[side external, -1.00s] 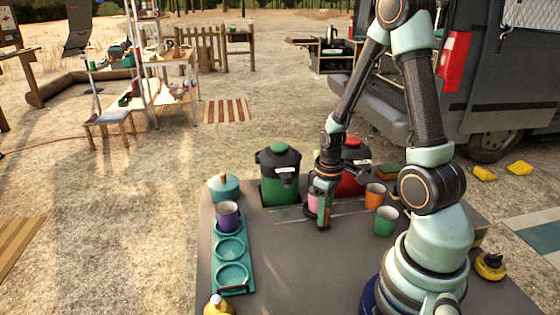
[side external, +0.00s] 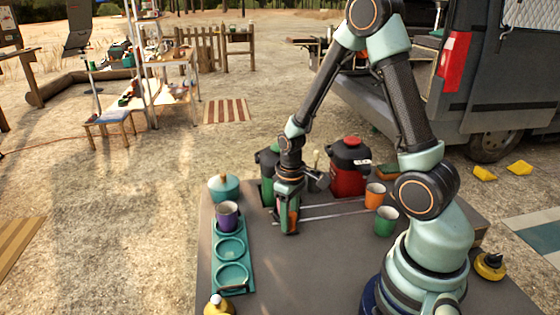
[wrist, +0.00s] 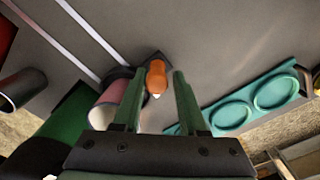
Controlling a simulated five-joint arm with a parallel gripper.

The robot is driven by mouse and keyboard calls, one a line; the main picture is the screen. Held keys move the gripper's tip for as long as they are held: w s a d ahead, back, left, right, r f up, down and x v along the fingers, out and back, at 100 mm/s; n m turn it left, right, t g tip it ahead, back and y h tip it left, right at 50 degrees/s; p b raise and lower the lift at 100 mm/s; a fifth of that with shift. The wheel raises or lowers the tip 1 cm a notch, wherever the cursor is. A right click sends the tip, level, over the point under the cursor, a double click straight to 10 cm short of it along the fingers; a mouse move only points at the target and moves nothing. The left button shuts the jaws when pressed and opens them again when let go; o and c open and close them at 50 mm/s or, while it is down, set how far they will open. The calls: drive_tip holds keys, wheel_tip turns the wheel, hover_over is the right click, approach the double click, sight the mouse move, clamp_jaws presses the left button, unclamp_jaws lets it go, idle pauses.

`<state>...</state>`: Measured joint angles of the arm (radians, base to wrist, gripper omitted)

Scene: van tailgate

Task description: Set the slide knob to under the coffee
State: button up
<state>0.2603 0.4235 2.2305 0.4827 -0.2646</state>
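The orange slide knob (wrist: 156,76) stands between my gripper's two green fingers in the wrist view, with visible gaps on both sides. My gripper (side external: 288,231) (wrist: 157,88) is open, low over the table in front of the green dispenser (side external: 268,161). A pink cup (wrist: 107,108) stands beside the knob, next to the green dispenser (wrist: 58,122); my gripper hides it in the side view. Two pale rails (side external: 335,212) run right from my gripper toward the red dispenser (side external: 348,178). Neither dispenser shows a readable label.
An orange cup (side external: 375,197) and a green cup (side external: 385,222) stand at the right. A teal tray (side external: 232,252) with round recesses holds a purple cup (side external: 228,216) at the left. A teal pot (side external: 223,187) stands behind it. The table's front middle is clear.

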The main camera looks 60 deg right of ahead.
wheel_tip(320, 180, up, 12)
idle(0.7)
drive_tip(key=shift+r, duration=0.15)
drive_tip(key=s+a+r+t, duration=0.3)
drive_tip(key=a+r+t, duration=0.2)
drive_tip(key=a+r, duration=0.3)
drive_tip(key=shift+s+a+r+t, duration=0.25)
drive_tip(key=shift+r+t, duration=0.05)
drive_tip(key=shift+r, duration=1.1)
